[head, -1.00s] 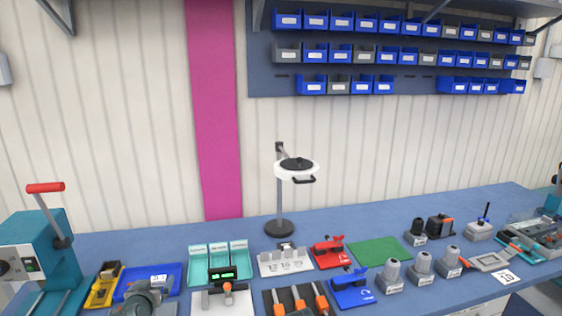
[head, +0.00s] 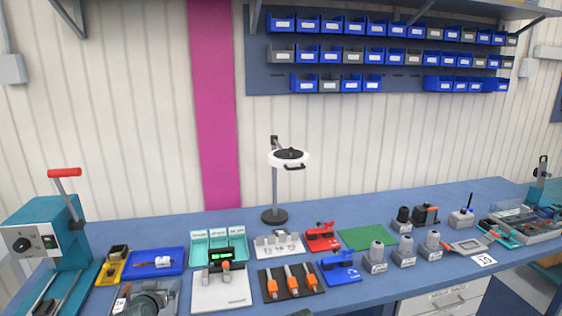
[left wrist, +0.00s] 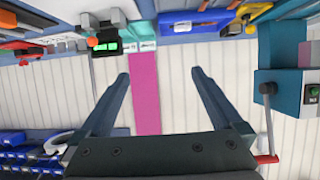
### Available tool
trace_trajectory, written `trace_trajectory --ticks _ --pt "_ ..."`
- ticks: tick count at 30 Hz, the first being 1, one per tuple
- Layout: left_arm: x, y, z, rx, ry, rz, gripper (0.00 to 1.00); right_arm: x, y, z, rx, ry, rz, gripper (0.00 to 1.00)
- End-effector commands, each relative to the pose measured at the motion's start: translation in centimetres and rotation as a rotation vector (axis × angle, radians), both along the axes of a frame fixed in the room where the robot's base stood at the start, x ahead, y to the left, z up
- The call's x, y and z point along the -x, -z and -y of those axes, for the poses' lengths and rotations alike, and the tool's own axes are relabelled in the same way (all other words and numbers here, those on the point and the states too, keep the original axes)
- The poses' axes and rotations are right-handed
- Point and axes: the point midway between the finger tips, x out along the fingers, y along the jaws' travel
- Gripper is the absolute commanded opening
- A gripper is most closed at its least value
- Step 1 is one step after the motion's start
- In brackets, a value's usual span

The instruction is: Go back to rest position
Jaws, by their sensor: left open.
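My left gripper (left wrist: 160,73) is open in the left wrist view, with two dark fingers spread wide and nothing between them. Behind the gap is the pale panelled wall with its magenta stripe (left wrist: 146,95). The wrist picture is upside down, with the bench things along its top edge. The fingers look clear of everything. I cannot make out the left gripper surely in the head view. My right gripper is in neither view.
The blue bench (head: 330,285) carries a teal press (head: 45,235) with a red handle, a blue tray (head: 155,262), a teal bin set (head: 218,246), a lamp stand (head: 275,190), a green mat (head: 367,237) and grey reels. Blue bins (head: 330,25) hang above. Drawers (head: 445,300) are below right.

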Motion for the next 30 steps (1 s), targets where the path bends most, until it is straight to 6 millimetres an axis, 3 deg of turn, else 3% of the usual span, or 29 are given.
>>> trace_trajectory --ticks 8,17,20,24,30 --pt "0.1 3.0 4.3 0.022 0.081 -0.104 1.00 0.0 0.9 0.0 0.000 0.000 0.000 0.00" --pt "2.2 9.2 12.9 0.044 0.233 -0.354 1.00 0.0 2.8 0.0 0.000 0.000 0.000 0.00" --pt "4.5 12.4 17.2 0.038 0.303 -0.503 1.00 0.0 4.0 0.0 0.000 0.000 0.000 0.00" --pt "9.9 17.2 23.4 -0.012 0.391 -0.775 1.00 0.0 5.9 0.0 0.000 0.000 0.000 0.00" --pt "16.8 20.1 27.2 -0.114 0.417 -1.063 1.00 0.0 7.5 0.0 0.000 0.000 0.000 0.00"
